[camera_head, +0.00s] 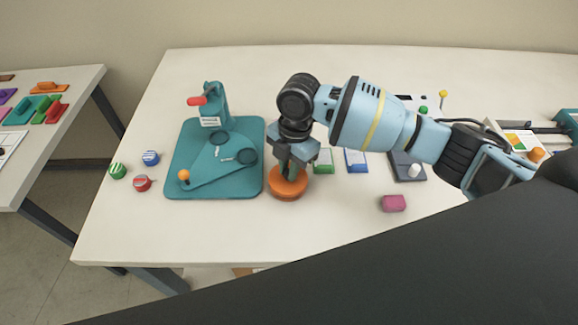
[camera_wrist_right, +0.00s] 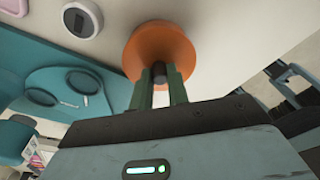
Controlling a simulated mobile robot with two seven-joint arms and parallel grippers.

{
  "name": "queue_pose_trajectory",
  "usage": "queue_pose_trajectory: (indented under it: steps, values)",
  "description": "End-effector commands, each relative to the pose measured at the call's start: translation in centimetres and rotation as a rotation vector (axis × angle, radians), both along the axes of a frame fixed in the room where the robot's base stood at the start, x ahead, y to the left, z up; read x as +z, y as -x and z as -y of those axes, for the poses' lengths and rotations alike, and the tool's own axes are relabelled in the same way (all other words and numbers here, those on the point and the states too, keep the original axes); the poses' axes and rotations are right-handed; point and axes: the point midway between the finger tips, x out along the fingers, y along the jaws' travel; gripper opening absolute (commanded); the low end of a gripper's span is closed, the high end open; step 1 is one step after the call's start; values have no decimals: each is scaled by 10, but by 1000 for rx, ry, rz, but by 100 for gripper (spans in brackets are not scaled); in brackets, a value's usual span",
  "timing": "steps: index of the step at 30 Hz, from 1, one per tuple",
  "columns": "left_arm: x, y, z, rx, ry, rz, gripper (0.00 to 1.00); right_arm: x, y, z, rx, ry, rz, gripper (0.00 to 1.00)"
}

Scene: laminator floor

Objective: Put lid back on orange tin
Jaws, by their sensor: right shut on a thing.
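The orange tin (camera_head: 287,193) stands on the white table, just right of the teal fixture. My right gripper (camera_head: 292,172) is directly above it, pointing down. In the right wrist view the gripper's green fingers (camera_wrist_right: 159,84) are shut on the dark knob (camera_wrist_right: 158,70) of the orange lid (camera_wrist_right: 160,43). The lid hides most of the tin beneath in that view. The lid is over the tin, but I cannot tell whether it is fully seated. My left gripper is not in view.
The teal fixture (camera_head: 217,185) with a red-handled press is close to the left. Several small round tins, including a red one (camera_head: 142,183), lie farther left. The front of the table is clear.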

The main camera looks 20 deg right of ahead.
Motion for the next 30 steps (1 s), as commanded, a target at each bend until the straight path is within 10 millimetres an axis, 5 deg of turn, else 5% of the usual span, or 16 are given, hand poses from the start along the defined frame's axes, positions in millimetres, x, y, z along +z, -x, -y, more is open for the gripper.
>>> queue_pose_trajectory:
  steps: [12,13,18,24,30]
  values:
    - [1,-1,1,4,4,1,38,0,0,0,0,0,0,0]
    - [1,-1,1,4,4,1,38,0,0,0,0,0,0,20]
    - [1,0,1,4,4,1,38,0,0,0,0,0,0,42]
    - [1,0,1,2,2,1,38,0,0,0,0,0,0,43]
    - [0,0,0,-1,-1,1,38,0,0,0,0,0,0,64]
